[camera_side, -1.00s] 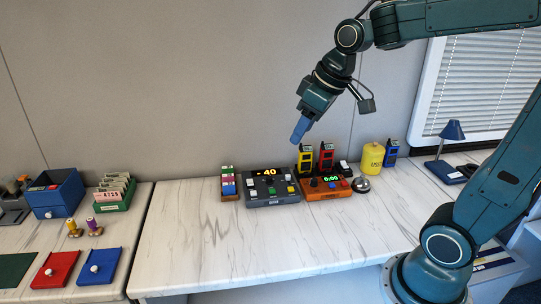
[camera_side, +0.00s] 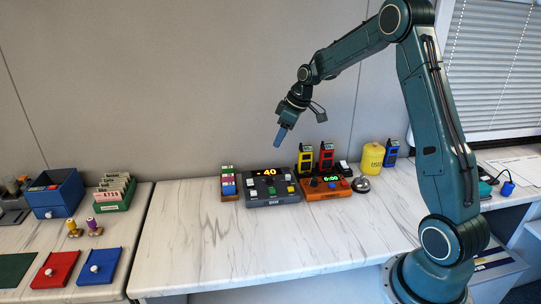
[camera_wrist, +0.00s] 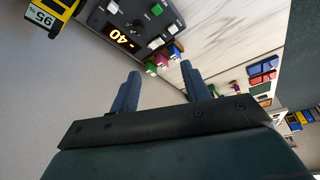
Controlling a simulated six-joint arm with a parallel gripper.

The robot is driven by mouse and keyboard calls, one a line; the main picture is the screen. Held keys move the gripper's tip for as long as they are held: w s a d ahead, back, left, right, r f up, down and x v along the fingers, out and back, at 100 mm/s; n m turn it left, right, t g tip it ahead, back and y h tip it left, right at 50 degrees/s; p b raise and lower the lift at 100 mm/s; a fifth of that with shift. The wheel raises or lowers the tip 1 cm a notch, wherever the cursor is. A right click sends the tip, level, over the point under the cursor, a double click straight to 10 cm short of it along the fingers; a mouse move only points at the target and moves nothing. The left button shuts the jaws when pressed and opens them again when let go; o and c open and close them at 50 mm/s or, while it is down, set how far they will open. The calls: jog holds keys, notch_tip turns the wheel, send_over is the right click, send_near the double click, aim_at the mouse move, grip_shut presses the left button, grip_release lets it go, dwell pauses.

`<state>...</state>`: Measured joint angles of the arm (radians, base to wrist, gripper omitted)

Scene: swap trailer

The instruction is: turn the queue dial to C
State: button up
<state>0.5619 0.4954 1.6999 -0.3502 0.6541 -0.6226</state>
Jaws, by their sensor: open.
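The grey console (camera_side: 272,199) sits at the back of the marble table, with a lit display (camera_side: 264,172) reading "- 40" and several coloured buttons. In the wrist view the same console (camera_wrist: 118,14) is upside down at the top; a small dark round knob (camera_wrist: 138,25) shows beside its display, which I take as the queue dial. Its pointer and any letters are too small to read. My gripper (camera_side: 281,138) hangs above the back of the console, pointing down, clear of it. In the wrist view its two blue fingers (camera_wrist: 160,78) are apart with nothing between them.
The orange timer (camera_side: 325,191) stands close right of the console, a rack of coloured blocks (camera_side: 228,183) close left. Yellow (camera_side: 305,158) and red (camera_side: 326,155) handsets stand behind; a bell (camera_side: 361,184) and yellow canister (camera_side: 372,159) are farther right. The table's front is clear.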

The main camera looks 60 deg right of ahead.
aim_at(269, 177)
jog(key=w+d+f, duration=0.1)
jog(key=d+f, duration=0.4)
jog(key=f, duration=0.1)
jog(key=shift+w+d+f, duration=0.15)
jog(key=shift+w+d, duration=0.05)
jog(key=shift+w, duration=0.05)
jog(key=x, duration=1.3)
jog(key=shift+w+a+f, duration=0.15)
jog(key=shift+a+f, duration=0.15)
jog(key=c, duration=1)
